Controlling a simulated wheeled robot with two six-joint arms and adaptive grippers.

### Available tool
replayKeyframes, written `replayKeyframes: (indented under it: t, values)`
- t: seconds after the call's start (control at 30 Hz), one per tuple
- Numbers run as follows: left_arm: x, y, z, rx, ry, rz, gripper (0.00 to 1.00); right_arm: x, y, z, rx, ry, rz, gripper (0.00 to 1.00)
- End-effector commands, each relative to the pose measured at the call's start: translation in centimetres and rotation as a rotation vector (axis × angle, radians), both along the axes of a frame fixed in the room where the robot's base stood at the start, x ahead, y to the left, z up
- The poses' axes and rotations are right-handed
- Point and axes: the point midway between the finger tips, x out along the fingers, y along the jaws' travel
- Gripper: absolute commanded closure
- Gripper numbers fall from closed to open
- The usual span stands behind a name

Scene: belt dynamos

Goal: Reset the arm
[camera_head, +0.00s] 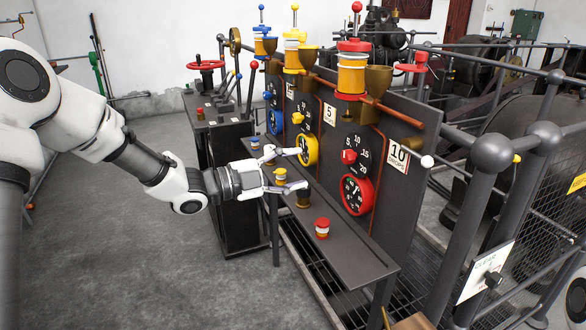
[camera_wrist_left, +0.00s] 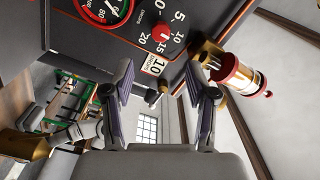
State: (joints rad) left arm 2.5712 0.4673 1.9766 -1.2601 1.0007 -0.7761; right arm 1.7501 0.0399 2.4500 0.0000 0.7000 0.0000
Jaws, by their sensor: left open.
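My left arm (camera_head: 120,140) comes in from the left of the head view and reaches over the narrow dark shelf. My left gripper (camera_head: 302,168) is open, with nothing between its fingers, in front of the upright panel near the yellow dial (camera_head: 306,150). Its two spread fingers also show in the left wrist view (camera_wrist_left: 160,88), with an empty gap between them. In that view a red-rimmed gauge (camera_wrist_left: 103,8), a red knob (camera_wrist_left: 166,38) and a "10" label (camera_wrist_left: 154,65) lie beyond the fingertips. My right gripper is not seen.
The red dial (camera_head: 356,193) and a red-topped oiler (camera_head: 351,75) are to the right. Railings (camera_head: 472,235) stand far right. Open floor lies lower left.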

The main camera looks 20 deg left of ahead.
Motion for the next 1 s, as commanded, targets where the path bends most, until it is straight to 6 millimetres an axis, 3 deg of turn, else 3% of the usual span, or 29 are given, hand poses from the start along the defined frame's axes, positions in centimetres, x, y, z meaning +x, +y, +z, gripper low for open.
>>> replayKeyframes:
  t: [0.37,0.47,0.57,0.77,0.87,1.0]
  values:
    - [0.0,0.0,0.0,0.001,-0.001,0.000,0.43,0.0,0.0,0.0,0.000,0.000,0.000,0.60]
    - [0.1,0.0,-1.2,0.002,0.020,-0.001,0.43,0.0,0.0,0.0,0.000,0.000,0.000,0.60]
    - [0.0,-0.7,-5.2,0.019,0.091,-0.013,0.43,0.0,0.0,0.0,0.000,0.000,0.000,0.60]
    - [-3.3,-4.1,-19.0,0.051,0.389,-0.034,0.43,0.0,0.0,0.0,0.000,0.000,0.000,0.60]
    - [-6.5,-5.2,-26.1,0.041,0.597,0.021,0.43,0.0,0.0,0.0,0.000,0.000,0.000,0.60]
    - [-12.6,-5.7,-35.1,0.009,0.929,0.169,0.43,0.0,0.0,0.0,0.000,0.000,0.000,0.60]
